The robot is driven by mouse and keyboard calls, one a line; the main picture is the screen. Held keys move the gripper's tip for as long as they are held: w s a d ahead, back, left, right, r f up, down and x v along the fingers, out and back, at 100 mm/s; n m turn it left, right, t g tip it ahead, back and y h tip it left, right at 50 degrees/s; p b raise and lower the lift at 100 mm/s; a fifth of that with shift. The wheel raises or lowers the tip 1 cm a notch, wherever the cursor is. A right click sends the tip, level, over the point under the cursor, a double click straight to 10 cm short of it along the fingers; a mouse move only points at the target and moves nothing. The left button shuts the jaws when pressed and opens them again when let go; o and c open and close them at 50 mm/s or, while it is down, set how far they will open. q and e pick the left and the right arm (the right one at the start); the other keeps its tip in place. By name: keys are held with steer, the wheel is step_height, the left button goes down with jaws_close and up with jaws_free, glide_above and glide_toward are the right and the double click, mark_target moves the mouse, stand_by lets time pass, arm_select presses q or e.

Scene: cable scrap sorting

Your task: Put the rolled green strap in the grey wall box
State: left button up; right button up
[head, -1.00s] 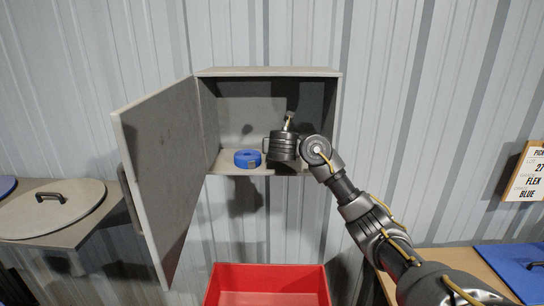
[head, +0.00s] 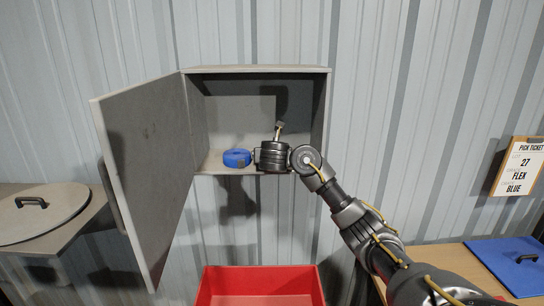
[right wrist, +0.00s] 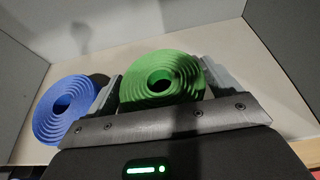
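The rolled green strap (right wrist: 162,80) sits between the two fingers of my right gripper (right wrist: 160,92) in the right wrist view, with both fingers against its sides. In the head view the right gripper (head: 275,145) is inside the grey wall box (head: 257,70), low over its floor, and the green strap is hidden behind it. I cannot tell whether the strap touches the floor. The grey door (head: 150,180) of the box stands open to the left. My left gripper is not in view.
A rolled blue strap (head: 237,158) lies on the box floor just left of the right gripper; it also shows in the wrist view (right wrist: 62,108). A red bin (head: 260,285) is below. A round grey lid (head: 40,215) is at left, a blue lid (head: 515,262) and ticket board (head: 518,168) at right.

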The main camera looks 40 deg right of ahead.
steer(key=shift+r, duration=0.1)
steer(key=shift+s+a+r, duration=0.25)
steer(key=shift+s+a, duration=0.05)
steer(key=shift+a, duration=0.15)
steer(key=p+v, duration=0.1)
steer(key=v, duration=1)
steer(key=shift+d, duration=0.15)
